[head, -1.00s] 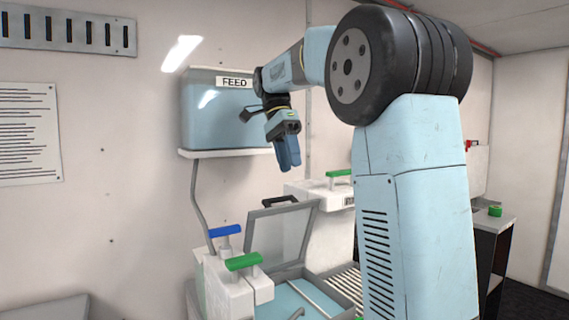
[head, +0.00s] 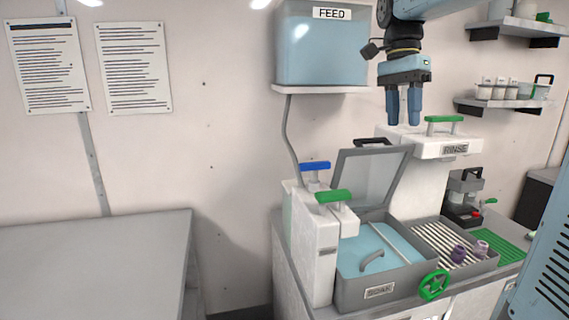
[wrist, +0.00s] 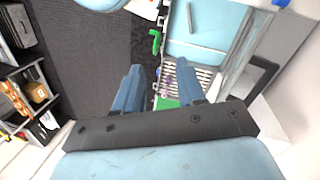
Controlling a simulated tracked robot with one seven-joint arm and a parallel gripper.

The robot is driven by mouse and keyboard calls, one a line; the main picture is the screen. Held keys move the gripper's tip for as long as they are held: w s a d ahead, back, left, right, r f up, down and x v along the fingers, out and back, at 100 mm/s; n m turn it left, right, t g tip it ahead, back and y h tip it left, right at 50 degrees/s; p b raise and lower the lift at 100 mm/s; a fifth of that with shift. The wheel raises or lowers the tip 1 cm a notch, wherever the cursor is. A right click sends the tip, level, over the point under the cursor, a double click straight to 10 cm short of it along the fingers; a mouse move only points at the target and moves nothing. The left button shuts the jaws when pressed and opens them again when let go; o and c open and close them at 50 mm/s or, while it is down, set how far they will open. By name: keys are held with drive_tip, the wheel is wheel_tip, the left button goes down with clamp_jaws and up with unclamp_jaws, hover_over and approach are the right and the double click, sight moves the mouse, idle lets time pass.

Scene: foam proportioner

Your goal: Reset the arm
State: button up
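My gripper (head: 403,108) hangs with its fingers pointing down, above and behind the soak basin in the head view. Its two blue fingers are apart with nothing between them. The wrist view also shows the spread fingers (wrist: 161,92), with the floor, the green handwheel and the rack below. My arm comes in from the top right of the head view.
The SOAK basin (head: 378,292) has its lid (head: 372,180) raised. Beside it are a slatted rack (head: 455,245) and a green handwheel (head: 434,285). The RINSE unit (head: 440,148) and FEED tank (head: 322,50) stand close to the gripper. A grey table (head: 95,255) is bare.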

drive_tip(key=s+a+f+n+t, duration=0.1)
drive_tip(key=s+f+n+t, duration=0.6)
drive_tip(key=s+f+n, duration=0.4)
drive_tip(key=s+f, duration=0.4)
drive_tip(key=s, duration=0.1)
drive_tip(key=shift+a+f+n+t, duration=0.3)
drive_tip(key=shift+a+f+t, duration=0.05)
drive_tip(key=shift+t, duration=0.05)
